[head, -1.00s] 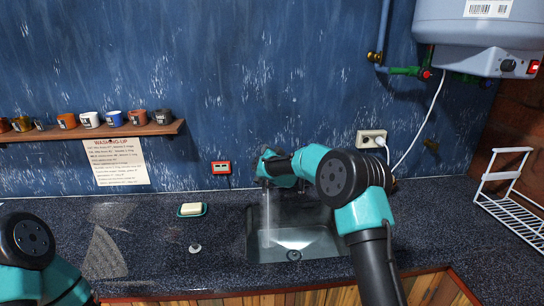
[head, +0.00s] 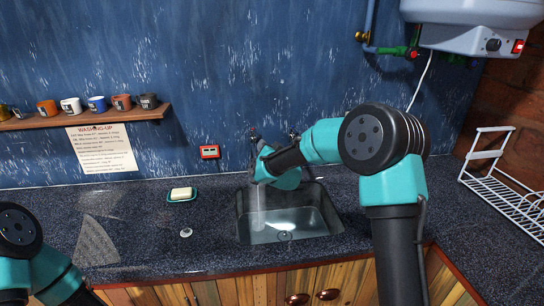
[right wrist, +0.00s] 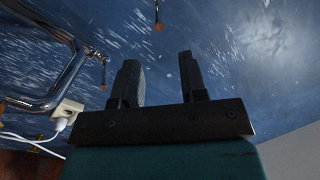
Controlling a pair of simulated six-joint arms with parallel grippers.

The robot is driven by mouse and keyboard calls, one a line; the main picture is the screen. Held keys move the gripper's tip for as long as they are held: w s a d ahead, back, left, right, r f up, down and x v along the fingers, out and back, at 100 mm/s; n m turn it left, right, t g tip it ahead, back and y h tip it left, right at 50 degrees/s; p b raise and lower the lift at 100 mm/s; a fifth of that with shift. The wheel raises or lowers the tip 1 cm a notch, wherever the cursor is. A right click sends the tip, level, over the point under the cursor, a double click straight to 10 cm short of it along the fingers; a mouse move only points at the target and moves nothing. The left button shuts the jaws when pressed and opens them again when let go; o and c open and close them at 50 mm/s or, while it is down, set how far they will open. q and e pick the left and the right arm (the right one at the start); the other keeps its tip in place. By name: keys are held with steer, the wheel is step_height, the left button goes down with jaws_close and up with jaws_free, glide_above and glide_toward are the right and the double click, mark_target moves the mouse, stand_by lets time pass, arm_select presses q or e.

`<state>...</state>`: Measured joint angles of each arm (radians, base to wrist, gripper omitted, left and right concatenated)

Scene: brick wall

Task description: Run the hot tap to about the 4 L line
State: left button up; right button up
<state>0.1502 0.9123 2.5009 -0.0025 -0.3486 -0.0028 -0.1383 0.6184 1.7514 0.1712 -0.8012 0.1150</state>
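The steel sink (head: 318,230) is set in the dark counter. A pale water stream (head: 257,205) falls into its left part, and shallow-looking water (head: 290,222) shows inside; I cannot read any litre line. Two tap tops, one on the left (head: 253,133) and one on the right (head: 293,134), show at the wall above my right gripper (head: 262,168), which hides the spout. In the right wrist view the right gripper's fingers (right wrist: 160,85) stand apart with nothing between them; chrome pipework (right wrist: 55,85) is at left. My left gripper is out of view; only its arm shows.
A soap dish (head: 181,196) and a white plug (head: 186,233) lie left of the sink. A red display (head: 209,152) is on the wall. A water heater (head: 475,25) with a lit red switch hangs upper right. A white rack (head: 500,190) stands at right.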

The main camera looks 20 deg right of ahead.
steer(key=s, duration=0.5)
steer(key=shift+s, duration=0.4)
steer(key=shift+c, duration=0.2)
